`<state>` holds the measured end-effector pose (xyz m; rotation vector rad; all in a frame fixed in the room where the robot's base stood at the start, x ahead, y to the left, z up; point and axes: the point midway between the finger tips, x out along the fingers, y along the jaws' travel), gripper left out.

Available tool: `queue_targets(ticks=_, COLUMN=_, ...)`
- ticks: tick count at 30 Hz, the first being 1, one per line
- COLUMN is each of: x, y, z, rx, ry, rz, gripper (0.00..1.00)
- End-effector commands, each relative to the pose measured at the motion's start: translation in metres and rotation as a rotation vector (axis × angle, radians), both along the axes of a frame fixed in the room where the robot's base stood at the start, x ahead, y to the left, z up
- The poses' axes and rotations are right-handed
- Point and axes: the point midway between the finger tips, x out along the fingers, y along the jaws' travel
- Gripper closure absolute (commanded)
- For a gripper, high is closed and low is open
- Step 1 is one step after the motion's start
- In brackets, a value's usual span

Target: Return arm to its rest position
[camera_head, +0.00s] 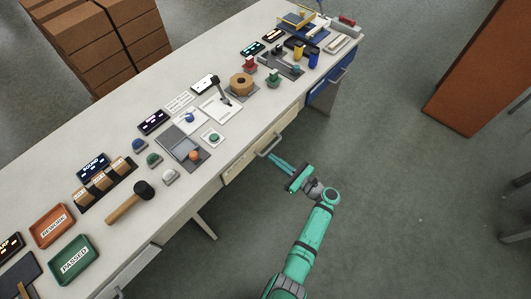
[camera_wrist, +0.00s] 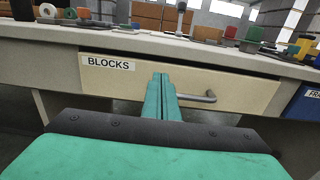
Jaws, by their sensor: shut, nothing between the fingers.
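My gripper (camera_head: 282,163) is teal and sits at the end of my teal arm, out in front of the long workbench. In the wrist view my gripper (camera_wrist: 161,88) has its two fingers together with nothing between them. The fingers point at a cream drawer (camera_wrist: 130,84) labelled BLOCKS with a metal bar handle (camera_wrist: 197,97). The drawer front (camera_head: 262,148) looks closed in the head view. I cannot tell from these frames whether the fingers touch the drawer front.
The workbench (camera_head: 225,168) carries a mallet (camera_head: 125,205), a green PASSED tray (camera_head: 75,260), an orange REWORK tray (camera_head: 53,226) and several small devices. A blue drawer (camera_head: 326,92) is farther along. Open floor (camera_head: 400,200) lies right of my arm. A brown panel (camera_head: 475,75) stands at upper right.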

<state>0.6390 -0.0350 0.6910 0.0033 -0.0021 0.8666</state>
Motion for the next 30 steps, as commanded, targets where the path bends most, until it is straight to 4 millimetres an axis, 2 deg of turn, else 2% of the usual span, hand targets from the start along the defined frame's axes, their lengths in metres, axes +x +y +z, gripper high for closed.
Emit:
queue_targets(ticks=3, x=-0.016, y=-0.022, z=0.0, rx=0.001, ry=0.0, rz=-0.008, gripper=1.0)
queue_targets(ticks=9, x=-0.034, y=-0.043, z=0.0, rx=0.001, ry=0.0, rz=-0.007, gripper=1.0)
queue_targets(ticks=15, x=-0.041, y=-0.05, z=0.0, rx=0.002, ry=0.001, rz=-0.004, gripper=1.0)
queue_targets(ticks=23, x=-0.043, y=-0.048, z=-0.002, rx=-0.004, ry=0.002, rz=-0.004, gripper=1.0)
queue_targets(ticks=26, x=-0.051, y=-0.04, z=-0.017, rx=-0.051, ry=0.013, rz=-0.014, gripper=1.0)
queue_targets(ticks=30, x=-0.077, y=-0.018, z=-0.062, rx=-0.221, ry=0.033, rz=-0.041, gripper=1.0)
